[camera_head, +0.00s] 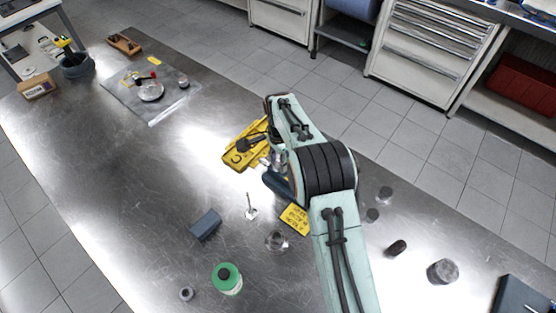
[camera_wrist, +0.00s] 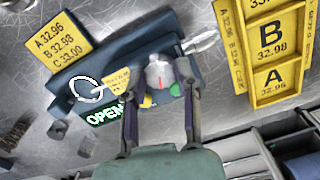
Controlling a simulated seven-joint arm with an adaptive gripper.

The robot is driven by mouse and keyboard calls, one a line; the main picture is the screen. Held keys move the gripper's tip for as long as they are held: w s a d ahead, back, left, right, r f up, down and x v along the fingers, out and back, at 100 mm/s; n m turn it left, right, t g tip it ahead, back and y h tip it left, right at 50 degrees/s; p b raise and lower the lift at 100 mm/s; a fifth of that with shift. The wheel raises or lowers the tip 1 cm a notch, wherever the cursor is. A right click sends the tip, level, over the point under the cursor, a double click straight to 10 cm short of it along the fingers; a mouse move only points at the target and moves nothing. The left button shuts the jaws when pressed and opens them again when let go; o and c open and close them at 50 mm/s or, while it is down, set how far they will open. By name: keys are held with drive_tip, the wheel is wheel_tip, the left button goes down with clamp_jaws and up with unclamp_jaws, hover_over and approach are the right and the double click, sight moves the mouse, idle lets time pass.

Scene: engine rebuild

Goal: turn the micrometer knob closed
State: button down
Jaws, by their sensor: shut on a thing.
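The micrometer is a dark blue-grey body (camera_wrist: 95,62) in the wrist view, with a round grey knob (camera_wrist: 158,74) bearing a red line. A green lit display (camera_wrist: 106,112) on its near side reads "OPEN". A silver ring (camera_wrist: 86,90) sits at its left part, and a silver spindle (camera_wrist: 201,40) sticks out at upper right. My gripper (camera_wrist: 160,82) is shut on the knob, one finger on each side. In the head view the dark micrometer body (camera_head: 277,186) shows only partly below my gripper; my arm hides the rest.
A yellow tray (camera_wrist: 246,60) with compartments marked A and B lies right of the micrometer. A yellow number card (camera_wrist: 58,44) lies left. In the head view a valve (camera_head: 250,208), a grey block (camera_head: 206,224) and a green-topped bottle (camera_head: 227,278) stand on the metal bench.

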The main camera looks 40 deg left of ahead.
drive_tip(key=n, duration=0.5)
drive_tip(key=shift+f, duration=0.1)
drive_tip(key=n, duration=0.5)
drive_tip(key=shift+n, duration=0.4)
drive_tip(key=n, duration=1)
drive_tip(key=shift+a, duration=0.1)
drive_tip(key=shift+n, duration=0.3)
drive_tip(key=c, duration=0.8)
unclamp_jaws()
